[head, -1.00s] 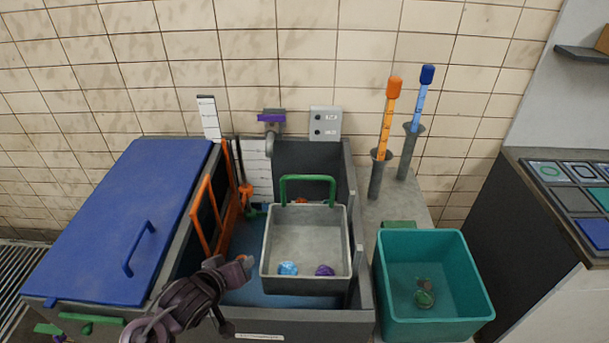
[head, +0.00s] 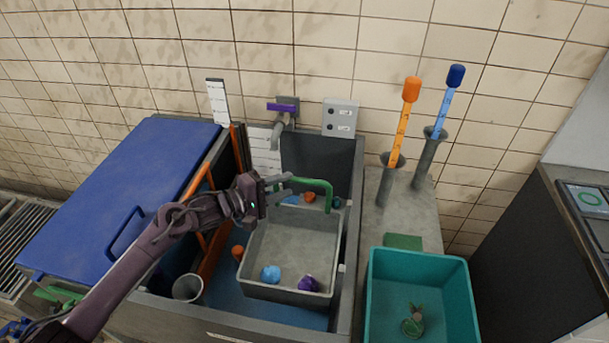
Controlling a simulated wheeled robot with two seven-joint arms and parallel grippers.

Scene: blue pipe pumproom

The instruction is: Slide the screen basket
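The screen basket is a grey tray (head: 292,245) with a green handle (head: 318,183) at its far side. It sits in the grey sump tank and holds a light blue lump (head: 270,274) and a purple lump (head: 308,283) near its front. My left gripper (head: 277,187) reaches over the basket's far left corner, with its fingers apart beside the left end of the green handle. I cannot tell whether it touches the handle. My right gripper is not in view.
A blue lid (head: 125,200) lies left of the tank, and an orange frame (head: 205,235) stands along the basket's left. A grey cup (head: 187,288) is at the tank's front left. A teal bin (head: 420,300) stands at right, below the orange and blue rods (head: 405,120).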

